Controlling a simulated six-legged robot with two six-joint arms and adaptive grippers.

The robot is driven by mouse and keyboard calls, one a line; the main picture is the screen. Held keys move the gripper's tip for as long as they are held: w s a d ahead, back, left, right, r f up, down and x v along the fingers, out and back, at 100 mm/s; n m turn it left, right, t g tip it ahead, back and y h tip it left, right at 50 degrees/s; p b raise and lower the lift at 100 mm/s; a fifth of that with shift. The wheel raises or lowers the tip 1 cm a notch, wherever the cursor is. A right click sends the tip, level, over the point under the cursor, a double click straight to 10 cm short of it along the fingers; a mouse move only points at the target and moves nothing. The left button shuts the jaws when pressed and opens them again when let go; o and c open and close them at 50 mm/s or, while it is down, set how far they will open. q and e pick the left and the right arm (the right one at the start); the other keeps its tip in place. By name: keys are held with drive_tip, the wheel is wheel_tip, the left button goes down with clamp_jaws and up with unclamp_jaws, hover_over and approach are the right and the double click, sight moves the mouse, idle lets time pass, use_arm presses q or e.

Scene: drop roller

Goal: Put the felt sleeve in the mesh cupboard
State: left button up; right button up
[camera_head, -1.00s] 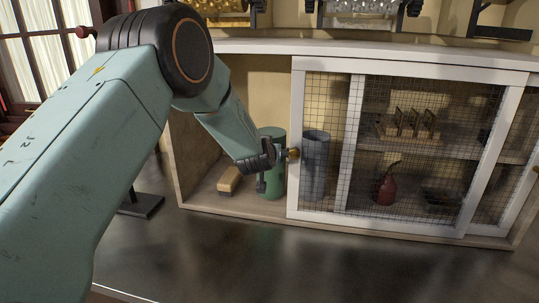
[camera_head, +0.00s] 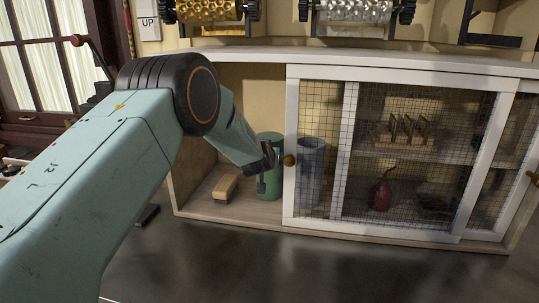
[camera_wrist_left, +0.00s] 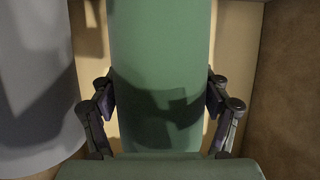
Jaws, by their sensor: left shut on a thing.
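A green cylinder (camera_head: 269,189), which looks like the felt sleeve, stands upright in the open left part of the mesh cupboard (camera_head: 250,55). My left gripper (camera_head: 267,166) is shut on it, reaching in from the left beside the door edge. In the left wrist view the green cylinder (camera_wrist_left: 160,50) fills the middle, with a gripper finger on each side. Its lower part is hidden there. A gap between its base and the cupboard floor cannot be made out. My right gripper is not in view.
A grey cylinder (camera_head: 311,178) stands behind the mesh door (camera_head: 290,195), close to the green one. A wooden-backed brush or block (camera_head: 226,186) lies on the cupboard floor to the left. A red bottle (camera_head: 381,195) and a small rack (camera_head: 405,133) are behind the mesh.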

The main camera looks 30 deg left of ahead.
use_arm(q)
drive_tip(key=o, duration=1.3)
drive_tip(key=shift+c, duration=0.2)
drive_tip(key=v, duration=0.7)
drive_tip(key=shift+s, duration=0.2)
drive_tip(key=shift+w, duration=0.1)
drive_tip(key=x, duration=0.6)
drive_tip(key=shift+w+r, duration=0.2)
drive_tip(key=shift+r, duration=0.1)
